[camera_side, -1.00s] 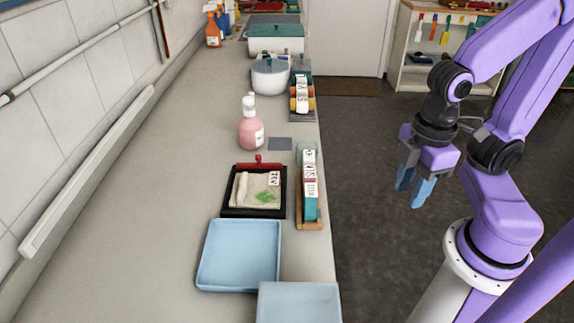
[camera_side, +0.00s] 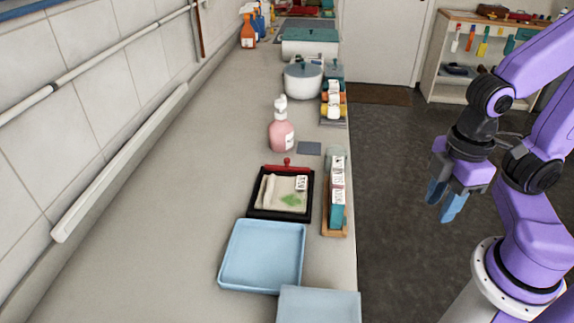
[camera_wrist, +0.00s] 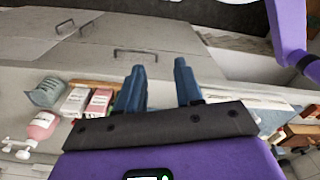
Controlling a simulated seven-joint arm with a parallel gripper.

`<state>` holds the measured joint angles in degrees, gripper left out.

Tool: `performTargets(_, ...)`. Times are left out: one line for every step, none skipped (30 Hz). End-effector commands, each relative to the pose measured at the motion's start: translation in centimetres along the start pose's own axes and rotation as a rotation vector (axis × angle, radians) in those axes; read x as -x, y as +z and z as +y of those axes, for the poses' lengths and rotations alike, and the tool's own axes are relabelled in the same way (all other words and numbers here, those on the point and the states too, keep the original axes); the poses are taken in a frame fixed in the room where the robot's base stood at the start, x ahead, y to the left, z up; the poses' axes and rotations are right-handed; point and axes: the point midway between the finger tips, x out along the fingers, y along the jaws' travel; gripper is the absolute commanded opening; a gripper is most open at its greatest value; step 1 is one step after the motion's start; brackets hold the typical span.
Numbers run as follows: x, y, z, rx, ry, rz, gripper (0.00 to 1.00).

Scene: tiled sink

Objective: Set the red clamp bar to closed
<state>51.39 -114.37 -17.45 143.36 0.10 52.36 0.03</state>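The red clamp bar (camera_side: 287,168), with a small red knob on top, runs along the far edge of a black board (camera_side: 281,215). I cannot tell whether it is pressed down or lifted. The board lies on the counter and holds a cream cloth or sheet with a green mark (camera_side: 285,193). My gripper (camera_side: 446,207) hangs over the floor to the right of the counter, well away from the bar. In the wrist view its two fingers (camera_wrist: 157,82) are apart with nothing between them. The clamp bar is not visible there.
A pink pump bottle (camera_side: 281,135) stands behind the board. A wooden rack of labelled boxes (camera_side: 337,196) stands at its right, along the counter edge. Blue trays (camera_side: 263,256) lie in front. A white pot (camera_side: 303,82) stands farther back. The counter left of the board is clear.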

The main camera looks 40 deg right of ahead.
Motion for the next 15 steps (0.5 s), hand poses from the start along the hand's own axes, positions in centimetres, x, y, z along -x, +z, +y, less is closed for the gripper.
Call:
performTargets(0.0,0.0,0.0,0.000,0.000,0.000,0.35)
performTargets(0.0,0.0,0.0,0.000,0.000,0.000,0.35)
performTargets(0.0,0.0,0.0,0.000,0.000,0.000,0.35)
performTargets(0.0,0.0,0.0,0.000,0.000,0.000,0.35)
performTargets(0.0,0.0,0.0,0.000,0.000,0.000,0.35)
performTargets(0.0,0.0,0.0,0.000,0.000,0.000,0.35)
performTargets(0.0,0.0,0.0,0.000,0.000,0.000,0.35)
performTargets(0.0,0.0,0.0,0.000,0.000,0.000,0.35)
performTargets(0.0,0.0,0.0,0.000,0.000,0.000,0.45)
performTargets(0.0,0.0,0.0,-0.002,0.000,0.000,0.45)
performTargets(0.1,-0.1,0.1,-0.007,0.000,0.000,0.45)
performTargets(0.1,-0.4,0.2,-0.021,0.000,0.000,0.45)
performTargets(0.3,-0.8,0.4,-0.035,0.000,-0.001,0.45)
performTargets(0.4,-1.2,0.6,-0.055,0.001,-0.001,0.45)
performTargets(0.7,-2.0,1.0,-0.091,0.001,0.000,0.45)
